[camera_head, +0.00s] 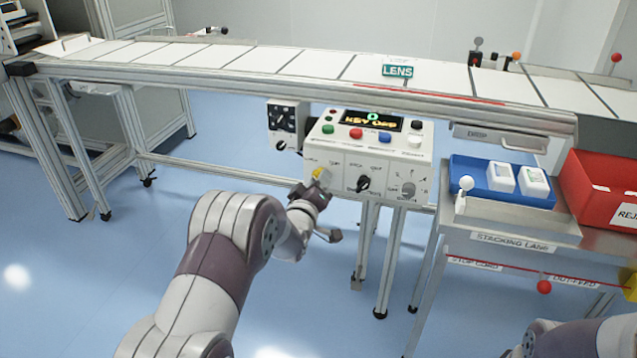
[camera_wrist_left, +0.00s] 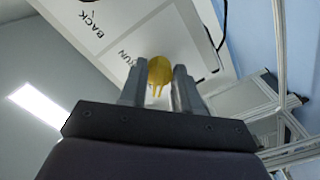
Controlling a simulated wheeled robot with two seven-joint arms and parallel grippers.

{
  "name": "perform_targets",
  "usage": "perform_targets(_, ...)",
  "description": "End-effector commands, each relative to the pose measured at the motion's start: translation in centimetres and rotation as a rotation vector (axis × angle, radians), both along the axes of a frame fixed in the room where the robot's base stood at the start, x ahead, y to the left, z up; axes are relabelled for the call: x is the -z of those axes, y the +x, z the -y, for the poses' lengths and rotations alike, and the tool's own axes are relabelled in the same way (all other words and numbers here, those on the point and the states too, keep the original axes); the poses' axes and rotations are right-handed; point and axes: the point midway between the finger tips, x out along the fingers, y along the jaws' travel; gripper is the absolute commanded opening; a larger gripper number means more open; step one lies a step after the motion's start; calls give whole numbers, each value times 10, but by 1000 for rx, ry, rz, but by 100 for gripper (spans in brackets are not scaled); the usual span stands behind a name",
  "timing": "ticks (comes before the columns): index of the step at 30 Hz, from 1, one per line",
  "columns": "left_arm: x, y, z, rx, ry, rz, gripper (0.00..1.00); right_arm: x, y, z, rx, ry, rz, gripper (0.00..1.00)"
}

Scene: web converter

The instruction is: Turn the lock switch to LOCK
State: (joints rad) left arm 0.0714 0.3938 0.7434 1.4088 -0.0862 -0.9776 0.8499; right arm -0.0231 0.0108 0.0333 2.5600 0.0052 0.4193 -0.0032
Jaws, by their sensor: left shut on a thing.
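The control box (camera_head: 342,197) hangs under the conveyor's front rail, with a lit display (camera_head: 374,121) above its buttons. A yellow switch (camera_head: 318,174) sits at the left of its front face. My left gripper (camera_head: 314,184) is at this switch. In the left wrist view the yellow switch (camera_wrist_left: 160,72) is between my two fingers, which are shut on it. The word RUN shows on the panel close by, with BACK farther off. The LOCK marking cannot be read. My right arm shows only at the bottom right edge; its gripper is out of view.
A black rotary knob (camera_head: 363,184) and a dial (camera_head: 408,190) are to the right of the switch. A smaller box (camera_head: 283,125) hangs at the left. A blue tray (camera_head: 480,176) and a red bin (camera_head: 600,184) stand at right.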

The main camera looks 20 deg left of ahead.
Motion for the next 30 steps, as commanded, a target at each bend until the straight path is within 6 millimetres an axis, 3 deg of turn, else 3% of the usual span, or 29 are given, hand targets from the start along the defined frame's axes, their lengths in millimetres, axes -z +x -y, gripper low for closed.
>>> perform_targets(7, 2, -1, 0, 0, 0, -6, 1, 0, 0, 0, 0, 0, 0, 43)
perform_targets(8, 2, -1, 0, 0, 0, -6, 41, 0, 0, 0, 0, 0, 0, 43)
perform_targets(9, 2, -1, 0, 1, 0, -5, 54, 0, 0, 0, 0, 0, 0, 43)
perform_targets(20, 0, -5, 0, 0, 1, -3, 55, -2, 0, 0, 0, 0, 0, 43)
perform_targets(23, -1, -21, 0, -1, 1, -5, 55, -8, 0, 0, 0, 0, 0, 43)
perform_targets(30, -2, -86, 0, -1, 1, -5, 55, -23, 0, 0, 0, 0, 0, 43)
